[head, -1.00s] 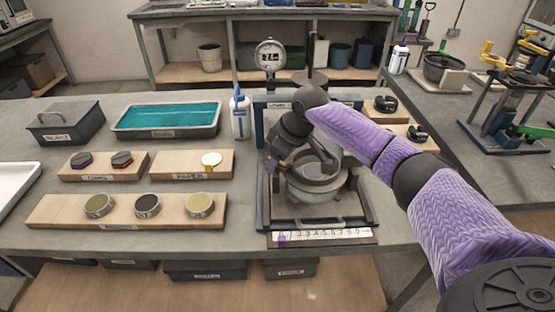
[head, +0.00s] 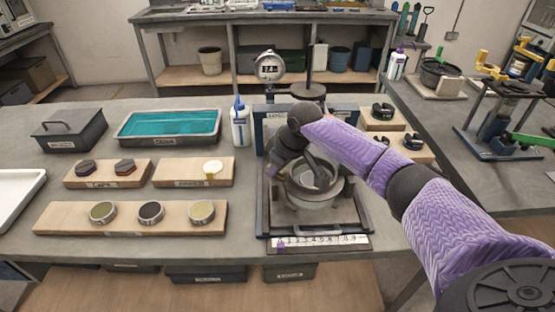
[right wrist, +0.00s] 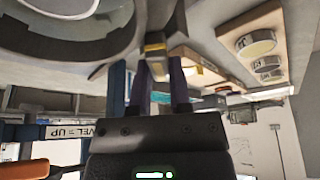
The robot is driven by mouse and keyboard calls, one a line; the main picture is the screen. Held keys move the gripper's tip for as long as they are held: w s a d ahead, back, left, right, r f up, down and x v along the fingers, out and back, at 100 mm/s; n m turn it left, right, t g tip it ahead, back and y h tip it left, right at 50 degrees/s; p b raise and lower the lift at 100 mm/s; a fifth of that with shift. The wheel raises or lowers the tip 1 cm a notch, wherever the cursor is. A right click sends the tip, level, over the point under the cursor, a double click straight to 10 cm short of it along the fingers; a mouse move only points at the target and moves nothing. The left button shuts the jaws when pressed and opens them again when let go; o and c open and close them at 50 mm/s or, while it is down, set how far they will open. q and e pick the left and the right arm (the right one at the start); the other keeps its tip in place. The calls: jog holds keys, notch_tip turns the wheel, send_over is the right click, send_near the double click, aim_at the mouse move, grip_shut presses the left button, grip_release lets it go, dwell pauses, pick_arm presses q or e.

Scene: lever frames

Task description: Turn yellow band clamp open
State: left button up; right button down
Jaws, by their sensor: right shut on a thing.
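A round grey metal pot (head: 312,205) stands in a dark frame on the table, with a dark ring around its top. My right gripper (head: 273,172) is at the left side of the pot, mostly hidden by its own wrist. In the right wrist view the fingers (right wrist: 160,72) are shut on the yellow band clamp (right wrist: 154,46), a small yellow piece at the fingertips beside the big round rim (right wrist: 75,45). How far the clamp is turned cannot be told. My left gripper is not in view.
Boards with round lids (head: 150,212) and a teal-filled tray (head: 168,125) are on the left.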

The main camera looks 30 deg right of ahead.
jog(key=m+p, duration=0.1)
jog(key=p, duration=0.1)
jog(key=m+h+p, duration=0.1)
jog(key=m+p, duration=0.1)
jog(key=p, duration=0.1)
jog(key=m+h+p, duration=0.1)
jog(key=m+p, duration=0.1)
jog(key=p, duration=0.1)
jog(key=shift+a+r, duration=0.25)
jog(key=shift+r, duration=0.05)
jog(key=m+h+p, duration=0.1)
jog(key=m+p, duration=0.1)
jog(key=m, duration=0.1)
jog(key=shift+f, duration=0.2)
jog(key=shift+m+h, duration=0.3)
jog(key=shift+m, duration=0.6)
jog(key=shift+f+p, duration=0.1)
jog(key=shift+p, duration=0.2)
jog(key=c, duration=0.6)
grip_release()
jog(key=shift+o, duration=0.2)
jog(key=shift+g, duration=0.3)
